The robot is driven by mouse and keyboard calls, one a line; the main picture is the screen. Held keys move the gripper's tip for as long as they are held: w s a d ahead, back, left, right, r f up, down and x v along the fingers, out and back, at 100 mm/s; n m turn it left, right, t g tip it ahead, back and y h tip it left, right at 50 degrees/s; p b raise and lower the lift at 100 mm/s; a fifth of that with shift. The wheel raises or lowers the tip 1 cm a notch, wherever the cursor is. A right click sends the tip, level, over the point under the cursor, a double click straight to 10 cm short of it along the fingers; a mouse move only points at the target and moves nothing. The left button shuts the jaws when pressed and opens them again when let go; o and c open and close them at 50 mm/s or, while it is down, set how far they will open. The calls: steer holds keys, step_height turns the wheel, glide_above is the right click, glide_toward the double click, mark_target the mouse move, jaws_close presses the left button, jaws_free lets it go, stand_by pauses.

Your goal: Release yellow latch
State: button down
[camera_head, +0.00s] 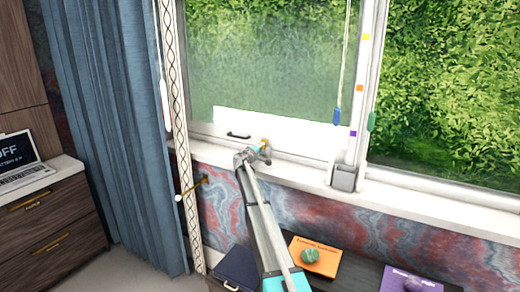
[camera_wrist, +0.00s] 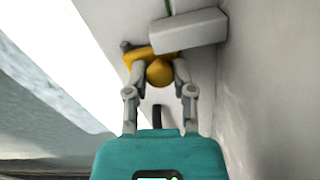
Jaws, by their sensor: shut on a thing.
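The yellow latch (camera_wrist: 160,70) is at the top middle of the wrist view, against a pale window frame. A light grey block (camera_wrist: 190,30) lies across its upper right side. My gripper (camera_wrist: 161,78) has one finger on each side of the latch's rounded yellow part and is shut on it. In the head view my gripper (camera_head: 258,156) reaches the lower window frame, and a small yellow bit of the latch (camera_head: 264,142) shows above it. The latch's far side is partly hidden by the grey block.
A black handle (camera_head: 238,135) sits on the frame to the left of the latch. A grey box (camera_head: 344,177) stands on the white sill at right. Below are an orange board (camera_head: 326,249), a purple board (camera_head: 402,281) and a dark blue box (camera_head: 239,262). A blue curtain (camera_head: 110,110) hangs at left.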

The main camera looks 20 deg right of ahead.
mark_target(261, 141)
steer(key=shift+r+p, duration=0.2)
steer(key=shift+p, duration=0.25)
